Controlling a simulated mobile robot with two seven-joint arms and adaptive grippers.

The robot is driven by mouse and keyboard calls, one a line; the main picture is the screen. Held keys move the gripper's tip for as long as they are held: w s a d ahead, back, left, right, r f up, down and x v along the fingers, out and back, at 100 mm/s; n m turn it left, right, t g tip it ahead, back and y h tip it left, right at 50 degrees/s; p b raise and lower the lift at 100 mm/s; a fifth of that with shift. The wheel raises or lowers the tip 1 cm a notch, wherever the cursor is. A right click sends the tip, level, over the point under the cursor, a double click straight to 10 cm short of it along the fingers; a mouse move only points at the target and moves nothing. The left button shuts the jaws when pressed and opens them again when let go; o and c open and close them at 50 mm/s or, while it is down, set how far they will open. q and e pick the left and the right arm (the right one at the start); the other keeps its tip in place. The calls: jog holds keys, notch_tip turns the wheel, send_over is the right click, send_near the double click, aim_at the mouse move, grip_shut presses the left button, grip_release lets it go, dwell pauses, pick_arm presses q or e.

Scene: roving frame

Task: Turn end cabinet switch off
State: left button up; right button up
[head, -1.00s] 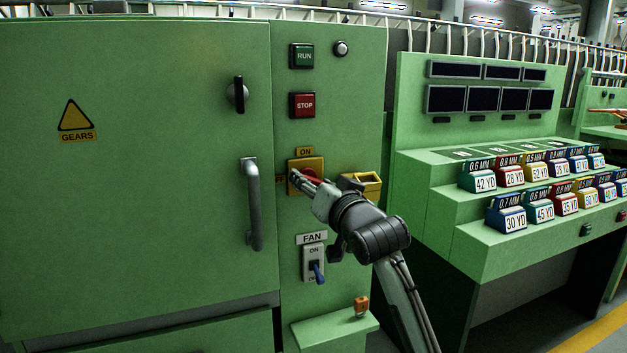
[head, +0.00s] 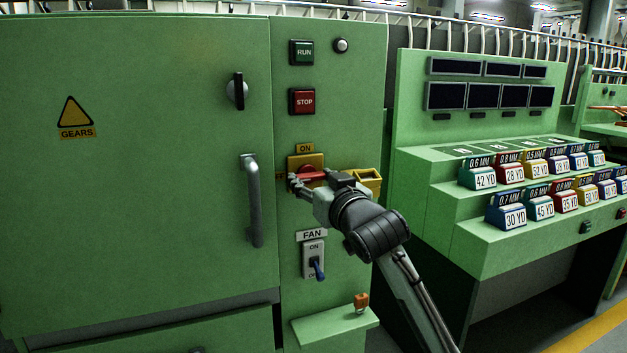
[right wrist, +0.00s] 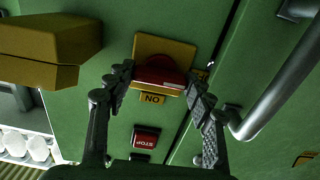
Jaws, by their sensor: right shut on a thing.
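The end cabinet switch is a red rotary handle (head: 312,176) on a yellow plate (head: 305,160), with an ON label (head: 305,148) above it. My right gripper (head: 297,181) is shut on the red handle, which looks about level in the head view. In the right wrist view the fingers (right wrist: 161,84) stand on either side of the handle (right wrist: 160,72), and the ON label reads upside down. A label left of the plate is mostly hidden. My left gripper is not in view.
A yellow open box (head: 368,179) sits right beside the gripper. The grey door handle (head: 253,200) is to the left. Below is the FAN switch (head: 314,260) with its blue lever down. RUN (head: 302,52) and STOP (head: 302,101) buttons are above. An orange item (head: 361,302) lies on a ledge.

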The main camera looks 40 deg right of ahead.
jog(key=o, duration=1.2)
jog(key=shift+c, duration=0.2)
jog(key=v, duration=0.7)
jog(key=shift+s, duration=0.2)
